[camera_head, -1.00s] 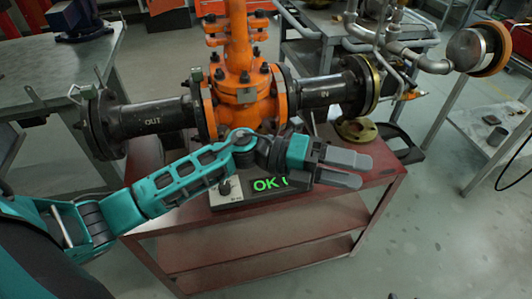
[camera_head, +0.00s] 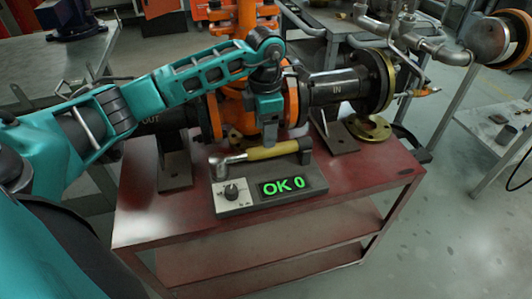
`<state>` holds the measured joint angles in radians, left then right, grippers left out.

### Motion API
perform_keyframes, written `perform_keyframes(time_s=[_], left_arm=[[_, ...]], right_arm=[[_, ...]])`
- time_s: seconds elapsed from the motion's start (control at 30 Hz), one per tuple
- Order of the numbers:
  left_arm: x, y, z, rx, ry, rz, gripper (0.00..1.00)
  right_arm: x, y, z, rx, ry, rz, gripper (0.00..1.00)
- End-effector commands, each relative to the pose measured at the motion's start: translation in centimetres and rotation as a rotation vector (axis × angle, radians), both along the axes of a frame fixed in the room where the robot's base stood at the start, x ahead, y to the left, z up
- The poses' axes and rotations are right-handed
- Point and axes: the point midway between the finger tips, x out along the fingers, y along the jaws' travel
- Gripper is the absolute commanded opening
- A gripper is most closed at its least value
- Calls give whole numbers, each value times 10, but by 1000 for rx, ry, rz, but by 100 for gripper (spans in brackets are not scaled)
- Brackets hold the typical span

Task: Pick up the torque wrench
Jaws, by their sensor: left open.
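The torque wrench (camera_head: 270,152) has a yellow handle with a dark end and a silver head at its left. It lies across the top of a grey tester box (camera_head: 235,206) with a knob and a green "OK 0" display. My left gripper (camera_head: 269,138) points down from above, its open fingers at the middle of the wrench handle. The fingers show edge-on, so I cannot tell whether they touch the handle. My right gripper is not in view.
The box stands on a dark red cart (camera_head: 350,200). Behind it is an orange gate valve (camera_head: 240,30) with black flanged pipes (camera_head: 340,88), partly hidden by my left arm. A brass flange (camera_head: 368,128) lies on the cart's right side, where the top is mostly clear.

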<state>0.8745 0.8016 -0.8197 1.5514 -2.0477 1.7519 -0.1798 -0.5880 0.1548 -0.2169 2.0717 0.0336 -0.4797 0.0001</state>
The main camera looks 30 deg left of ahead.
Motion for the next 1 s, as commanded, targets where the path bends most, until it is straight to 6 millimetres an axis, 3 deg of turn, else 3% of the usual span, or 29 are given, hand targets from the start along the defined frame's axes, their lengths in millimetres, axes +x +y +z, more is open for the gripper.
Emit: perform_keyframes(time_s=[0.1, 0.37, 0.63, 0.87, 1.0], left_arm=[[0, 0, -18, -2, 1, 0, 63], [0, 0, -34, -3, 1, 0, 63], [0, 0, -73, -4, 2, -1, 63], [1, 0, -77, -3, -1, -1, 63], [1, 0, -76, -3, -1, -1, 53]], right_arm=[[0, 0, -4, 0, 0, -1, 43], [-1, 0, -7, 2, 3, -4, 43], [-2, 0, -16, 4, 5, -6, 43], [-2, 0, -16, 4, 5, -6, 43], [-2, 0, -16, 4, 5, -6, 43]])
